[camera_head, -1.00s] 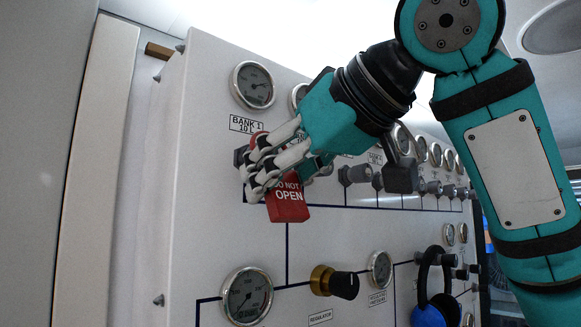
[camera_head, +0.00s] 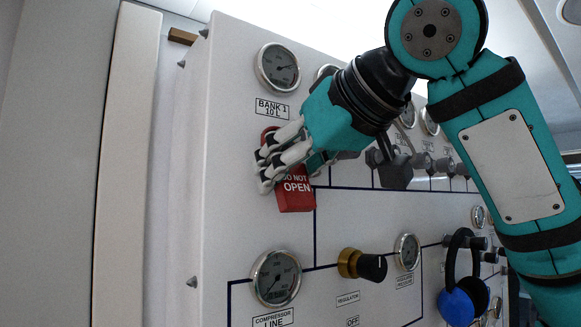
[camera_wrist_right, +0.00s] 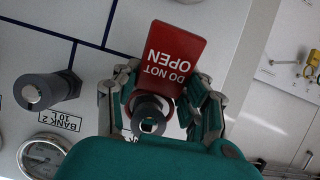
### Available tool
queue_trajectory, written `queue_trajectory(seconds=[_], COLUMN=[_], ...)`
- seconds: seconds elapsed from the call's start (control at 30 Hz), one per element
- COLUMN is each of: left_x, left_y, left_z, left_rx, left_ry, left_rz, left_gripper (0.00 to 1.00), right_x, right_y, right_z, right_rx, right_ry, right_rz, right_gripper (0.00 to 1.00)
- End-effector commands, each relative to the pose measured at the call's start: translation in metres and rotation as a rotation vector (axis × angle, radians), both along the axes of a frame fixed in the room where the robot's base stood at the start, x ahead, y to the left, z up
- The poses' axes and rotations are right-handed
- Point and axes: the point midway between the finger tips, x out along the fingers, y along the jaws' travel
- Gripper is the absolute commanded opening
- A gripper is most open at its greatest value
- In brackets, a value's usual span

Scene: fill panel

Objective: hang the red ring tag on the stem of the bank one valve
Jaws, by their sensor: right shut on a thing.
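The red tag (camera_head: 295,190) reads "DO NOT OPEN" and hangs below the fingers of my right gripper (camera_head: 275,165), which is shut on it in front of the panel under the "BANK 1" label (camera_head: 272,108). A bit of red shows above the fingers. In the right wrist view the tag (camera_wrist_right: 168,58) lies against the fingers (camera_wrist_right: 165,105). The round end of the bank one valve (camera_wrist_right: 150,112) shows between them, close to the tag. My left gripper is not in view.
The white panel (camera_head: 235,190) carries gauges, such as one above the label (camera_head: 277,67). The bank two valve (camera_wrist_right: 45,90) sticks out beside my gripper. A brass regulator knob (camera_head: 360,264) and a hanging black and blue headset (camera_head: 460,290) are lower down.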

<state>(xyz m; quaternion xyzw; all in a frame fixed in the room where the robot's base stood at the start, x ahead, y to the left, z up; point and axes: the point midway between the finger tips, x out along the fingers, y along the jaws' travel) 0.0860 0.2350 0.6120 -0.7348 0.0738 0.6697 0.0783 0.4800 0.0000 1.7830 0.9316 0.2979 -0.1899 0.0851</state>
Motion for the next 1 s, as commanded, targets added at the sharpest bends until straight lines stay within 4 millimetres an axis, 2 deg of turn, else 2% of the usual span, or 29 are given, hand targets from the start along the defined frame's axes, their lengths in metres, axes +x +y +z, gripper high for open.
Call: queue_trajectory(seconds=[0.4, 0.43, 0.6, 0.87, 1.0], left_x=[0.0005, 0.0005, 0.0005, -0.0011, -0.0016], left_y=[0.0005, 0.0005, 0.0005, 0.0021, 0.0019], left_z=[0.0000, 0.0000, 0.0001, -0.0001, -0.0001], left_rx=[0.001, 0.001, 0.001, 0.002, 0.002], left_ry=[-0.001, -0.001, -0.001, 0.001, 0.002], left_rz=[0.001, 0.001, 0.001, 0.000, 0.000], left_gripper=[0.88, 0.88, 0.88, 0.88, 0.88], right_x=[-0.0002, -0.0002, -0.0002, -0.0005, -0.0073], right_y=[0.0000, 0.0000, -0.0002, -0.0004, -0.0052], right_z=[0.0001, 0.0001, 0.0001, 0.0003, 0.0046], right_rx=[0.000, 0.000, 0.000, 0.000, 0.001], right_ry=[0.000, 0.000, 0.000, 0.000, -0.002], right_rz=[0.000, 0.000, 0.000, 0.000, -0.001], right_gripper=[0.20, 0.46, 0.68, 0.69, 0.69])
